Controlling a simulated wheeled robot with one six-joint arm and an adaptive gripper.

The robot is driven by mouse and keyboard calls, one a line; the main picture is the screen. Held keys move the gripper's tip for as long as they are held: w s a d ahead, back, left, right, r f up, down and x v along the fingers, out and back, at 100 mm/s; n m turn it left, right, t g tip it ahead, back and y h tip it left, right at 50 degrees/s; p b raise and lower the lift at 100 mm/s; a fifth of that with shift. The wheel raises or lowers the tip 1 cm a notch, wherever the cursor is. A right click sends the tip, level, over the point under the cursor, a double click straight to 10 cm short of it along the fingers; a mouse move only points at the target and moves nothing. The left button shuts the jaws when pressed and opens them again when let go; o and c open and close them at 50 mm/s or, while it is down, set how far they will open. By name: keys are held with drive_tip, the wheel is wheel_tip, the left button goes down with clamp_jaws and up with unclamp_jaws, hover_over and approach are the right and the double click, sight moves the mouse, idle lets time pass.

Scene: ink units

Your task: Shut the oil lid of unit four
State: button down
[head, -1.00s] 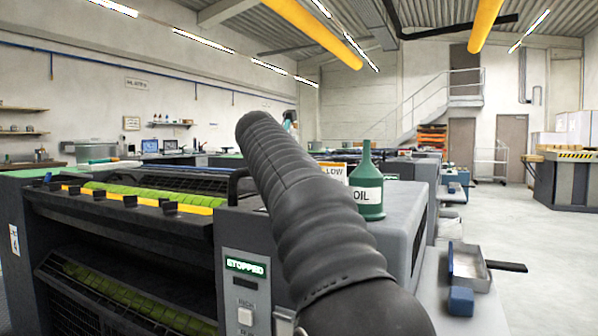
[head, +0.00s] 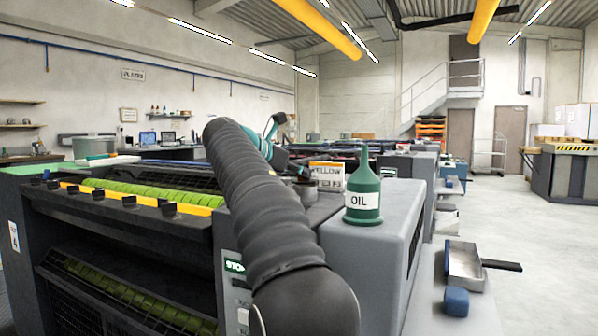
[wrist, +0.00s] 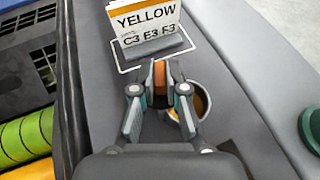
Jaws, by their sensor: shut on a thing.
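The oil filler (wrist: 203,101) is a round opening with an amber inside on the grey top of the unit, in the wrist view. My gripper (wrist: 161,75) is just left of it, its fingers closed on a narrow orange-brown piece (wrist: 160,74), which looks like part of the oil lid. The rest of the lid is hidden by the fingers. The unit's card (wrist: 146,22) reads YELLOW.
Green rollers (head: 135,197) lie left of my arm. A metal tray (head: 464,264) and blue block (head: 456,302) sit lower right.

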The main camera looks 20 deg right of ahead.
drive_tip(key=shift+m+g, duration=0.4)
drive_tip(key=shift+g, duration=0.1)
drive_tip(key=c, duration=1.2)
unclamp_jaws()
drive_tip(key=shift+s, duration=0.1)
drive_tip(key=shift+a, duration=0.1)
drive_tip(key=v, duration=1.2)
